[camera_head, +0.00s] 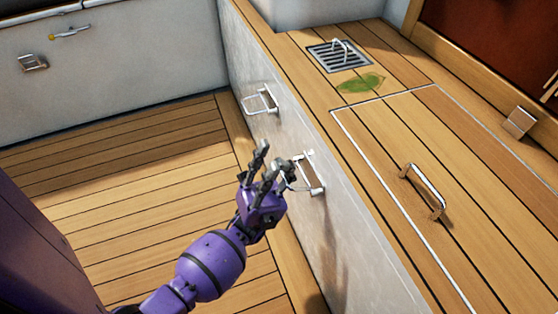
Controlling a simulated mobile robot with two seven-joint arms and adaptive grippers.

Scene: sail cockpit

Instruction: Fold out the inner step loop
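Two metal step loops are on the grey side wall below the wooden bench. The farther loop (262,101) stands out from the wall. The nearer loop (316,176) is lower and closer to me; its left part is partly hidden behind my fingers. I cannot tell for sure which one is the inner loop. My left gripper (278,156) is open, its fingers pointing up beside the nearer loop. One fingertip overlaps that loop in the picture, and I cannot tell whether they touch. My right gripper is not in view.
The bench top has a metal grate (340,57), a green leaf-shaped patch (361,83) and a hatch with a metal handle (427,189). The plank floor (130,190) left of the wall is clear.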

